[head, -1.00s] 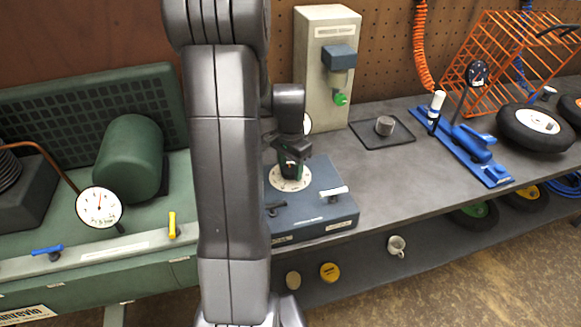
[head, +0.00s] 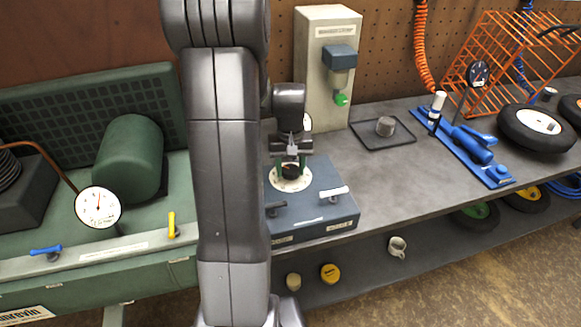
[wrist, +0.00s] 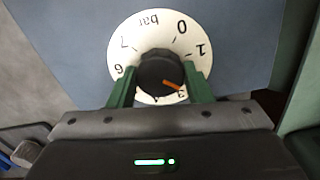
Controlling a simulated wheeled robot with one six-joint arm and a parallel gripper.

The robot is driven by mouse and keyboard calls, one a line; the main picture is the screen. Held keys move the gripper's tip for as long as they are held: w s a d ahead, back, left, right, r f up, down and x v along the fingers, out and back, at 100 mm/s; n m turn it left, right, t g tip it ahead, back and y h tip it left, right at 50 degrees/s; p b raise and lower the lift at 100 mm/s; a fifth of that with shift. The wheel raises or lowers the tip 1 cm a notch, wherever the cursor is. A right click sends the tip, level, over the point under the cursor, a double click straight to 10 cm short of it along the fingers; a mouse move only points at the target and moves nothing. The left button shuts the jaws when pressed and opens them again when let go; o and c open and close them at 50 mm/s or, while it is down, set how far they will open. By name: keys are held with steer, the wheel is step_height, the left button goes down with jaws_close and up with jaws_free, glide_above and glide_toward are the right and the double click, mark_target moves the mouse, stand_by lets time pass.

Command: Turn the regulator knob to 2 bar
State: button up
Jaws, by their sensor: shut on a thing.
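The regulator knob (wrist: 158,72) is round and black with an orange pointer mark, at the middle of a white dial (wrist: 150,25) marked in bar. My gripper (wrist: 160,88) is shut on the knob, with a green finger on each side. The pointer aims to the lower right, between the 1 and the 3, where my right finger hides part of the scale. The exact reading is hard to tell. In the head view, my gripper (head: 291,168) comes down from above onto the knob, on the blue box (head: 325,213).
A grey post unit (head: 312,80) stands behind. A gauge beside my arm is mostly hidden. A black tray (head: 357,137) with a grey cylinder lies right; the bench between is clear.

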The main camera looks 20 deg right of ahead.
mark_target(290, 168)
steer(key=shift+n, duration=1.1)
steer(key=o, duration=1)
steer(key=shift+c, duration=0.2)
step_height(290, 168, up, 14)
steer(key=shift+f, duration=0.1)
step_height(290, 168, down, 14)
steer(key=shift+r, duration=0.1)
